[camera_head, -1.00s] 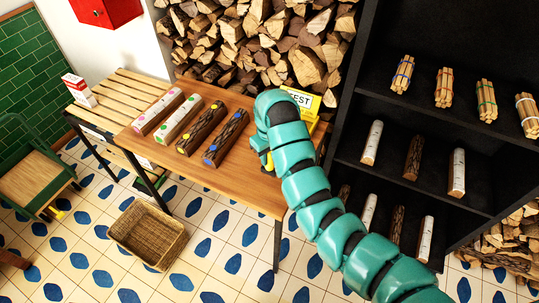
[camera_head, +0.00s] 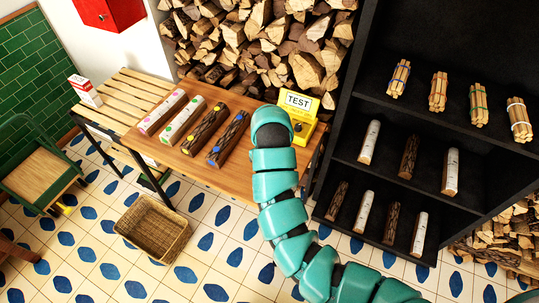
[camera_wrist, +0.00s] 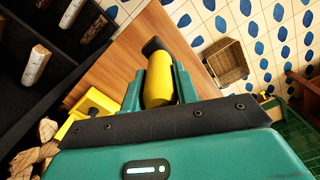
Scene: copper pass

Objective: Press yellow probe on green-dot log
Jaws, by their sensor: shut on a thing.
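In the head view the green-dot log (camera_head: 183,121) is pale and lies on the wooden table, second from the left in a row. My gripper is hidden behind my teal arm there. In the wrist view my gripper (camera_wrist: 158,84) is shut on the yellow probe (camera_wrist: 158,90), a yellow cylinder with a black tip pointing away from the jaws. The tip is over the table and apart from any log seen in that view. No log of the row shows in the wrist view.
On the table (camera_head: 188,160) lie the pink-dot log (camera_head: 162,113), yellow-dot log (camera_head: 205,130) and blue-dot log (camera_head: 228,140). A yellow TEST stand (camera_head: 304,127) is at its right end. A basket (camera_head: 153,229) is on the floor; a black shelf (camera_head: 400,110) stands right.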

